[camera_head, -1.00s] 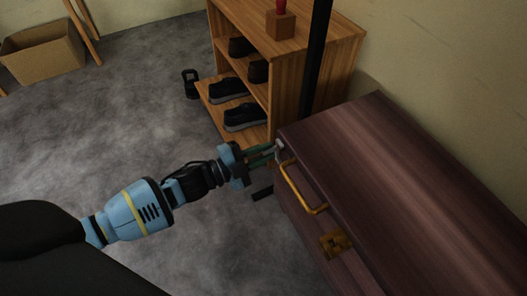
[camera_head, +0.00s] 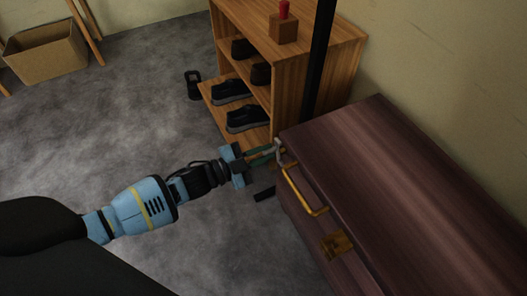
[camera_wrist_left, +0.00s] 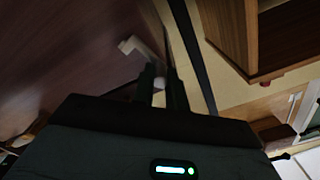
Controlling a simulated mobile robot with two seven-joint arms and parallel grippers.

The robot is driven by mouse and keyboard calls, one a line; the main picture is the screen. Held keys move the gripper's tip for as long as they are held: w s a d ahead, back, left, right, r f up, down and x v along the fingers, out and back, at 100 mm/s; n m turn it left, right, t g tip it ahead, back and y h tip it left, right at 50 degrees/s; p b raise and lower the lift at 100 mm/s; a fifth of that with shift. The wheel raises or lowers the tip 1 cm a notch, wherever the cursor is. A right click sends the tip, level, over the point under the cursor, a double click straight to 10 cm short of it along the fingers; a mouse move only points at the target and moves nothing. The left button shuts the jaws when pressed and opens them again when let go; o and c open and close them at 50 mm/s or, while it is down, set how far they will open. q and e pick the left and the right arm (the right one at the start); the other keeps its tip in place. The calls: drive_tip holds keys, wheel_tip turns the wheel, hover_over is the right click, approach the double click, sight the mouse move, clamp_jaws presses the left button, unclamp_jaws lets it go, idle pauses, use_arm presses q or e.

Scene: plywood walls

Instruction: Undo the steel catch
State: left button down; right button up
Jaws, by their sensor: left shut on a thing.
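The steel catch (camera_head: 280,150) is a small pale grey piece at the front left corner of the dark wooden chest (camera_head: 385,180). In the left wrist view the catch (camera_wrist_left: 138,48) shows as a light bent piece just ahead of the fingers. My left gripper (camera_head: 272,153) reaches in from the left and is shut on the catch; its fingers also show in the left wrist view (camera_wrist_left: 161,85). The fingers partly hide the catch. The chest lid looks down. My right gripper is out of view.
A brass handle (camera_head: 303,192) and a brass lock plate (camera_head: 337,244) are on the chest front. Behind stands a wooden shoe rack (camera_head: 345,45) with dark shoes, beside a black post (camera_head: 317,60). A kettlebell (camera_head: 193,86) and a box (camera_head: 45,58) stand on the otherwise open floor.

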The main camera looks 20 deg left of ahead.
use_arm(q)
drive_tip(key=f+n, duration=0.1)
drive_tip(key=n, duration=0.2)
drive_tip(key=w+a+f+n, duration=0.1)
drive_tip(key=n, duration=0.3)
drive_tip(key=f+n, duration=0.1)
drive_tip(key=n, duration=0.2)
drive_tip(key=shift+w+a+f+n, duration=0.2)
drive_tip(key=shift+a+f+n, duration=0.15)
drive_tip(key=shift+n, duration=0.05)
idle(0.4)
drive_tip(key=c, duration=1.4)
unclamp_jaws()
